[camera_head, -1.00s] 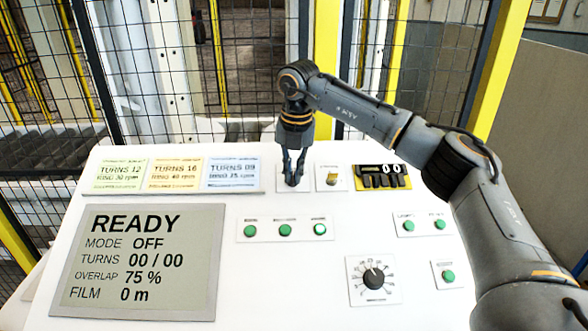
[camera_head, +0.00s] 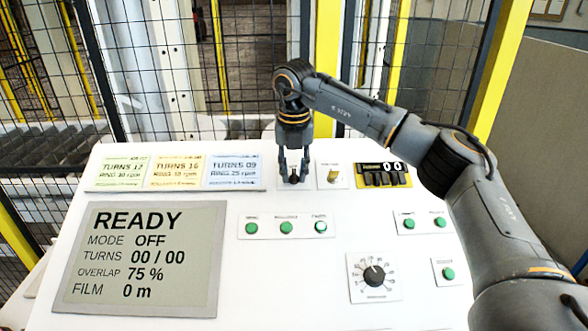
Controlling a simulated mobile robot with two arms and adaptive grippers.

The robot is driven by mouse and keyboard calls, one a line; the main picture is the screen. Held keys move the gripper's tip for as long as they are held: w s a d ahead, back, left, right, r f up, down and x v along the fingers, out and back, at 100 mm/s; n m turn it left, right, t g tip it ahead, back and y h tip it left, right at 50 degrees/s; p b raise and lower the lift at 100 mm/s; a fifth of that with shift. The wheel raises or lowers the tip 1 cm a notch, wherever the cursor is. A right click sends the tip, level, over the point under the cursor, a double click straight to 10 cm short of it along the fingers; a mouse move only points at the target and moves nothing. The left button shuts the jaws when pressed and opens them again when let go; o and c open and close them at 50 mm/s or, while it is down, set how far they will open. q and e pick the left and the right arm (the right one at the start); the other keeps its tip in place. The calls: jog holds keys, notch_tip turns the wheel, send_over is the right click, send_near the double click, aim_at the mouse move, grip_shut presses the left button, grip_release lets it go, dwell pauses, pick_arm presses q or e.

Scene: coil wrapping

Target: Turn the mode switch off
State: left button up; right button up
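My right gripper (camera_head: 293,178) points down over a small white plate at the top of the sloped panel. Its two fingers are apart, one on each side of a small dark switch (camera_head: 294,179), and do not appear to grip it. The switch's label is hidden, so I cannot read whether it is the mode switch. The display (camera_head: 140,260) at the lower left reads READY, MODE OFF, TURNS 00 / 00. My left gripper is not in view.
Three label cards (camera_head: 178,171) lie to the left. Green buttons (camera_head: 286,227) and a black dial (camera_head: 374,276) are lower. A mesh fence stands behind.

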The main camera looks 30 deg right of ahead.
aim_at(294, 179)
jog(key=shift+w, duration=0.1)
jog(key=shift+r, duration=0.2)
notch_tip(294, 179, up, 11)
jog(key=s, duration=0.1)
jog(key=shift+a+r, duration=0.2)
jog(key=shift+a, duration=0.05)
jog(key=shift+s, duration=0.1)
dwell(0.4)
